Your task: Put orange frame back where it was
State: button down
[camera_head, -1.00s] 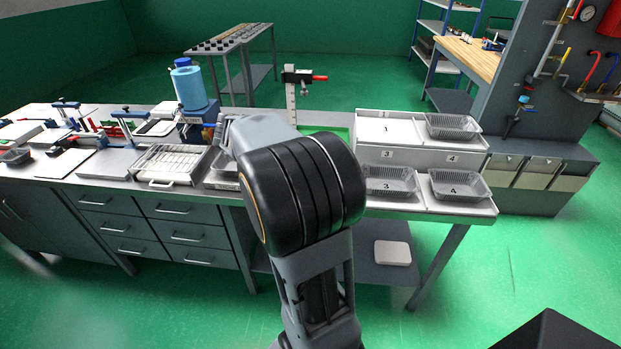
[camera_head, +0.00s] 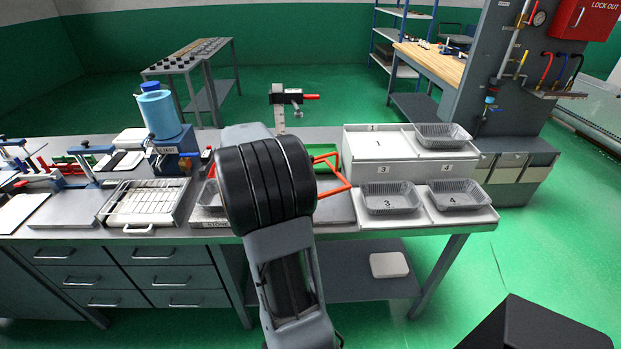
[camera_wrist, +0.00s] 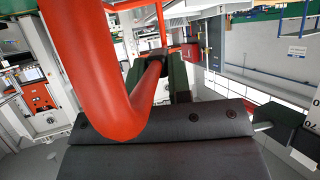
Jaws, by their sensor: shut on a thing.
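The orange frame (camera_head: 337,180) shows in the head view as a bent orange-red bar sticking out to the right from behind my arm. In the wrist view the orange frame (camera_wrist: 86,70) is a thick curved tube close to the camera. My gripper (camera_wrist: 165,80) is shut on it, with a dark finger against the bar. In the head view my arm hides the gripper and the rest of the frame. A green-edged area (camera_head: 322,150) lies on the bench behind the frame.
To the right stand foil trays on numbered white places: one on the raised box (camera_head: 442,136), others at 3 (camera_head: 391,198) and 4 (camera_head: 458,195). A wire rack tray (camera_head: 147,204) and blue bottle (camera_head: 160,112) are left.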

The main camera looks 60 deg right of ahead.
jog(key=d+f, duration=0.5)
jog(key=f, duration=0.4)
jog(key=shift+s+d+b, duration=0.15)
jog(key=shift+s+b, duration=0.05)
jog(key=shift+b, duration=0.25)
jog(key=shift+f, duration=0.7)
jog(key=c, duration=1.1)
grip_release()
jog(key=shift+o, duration=0.2)
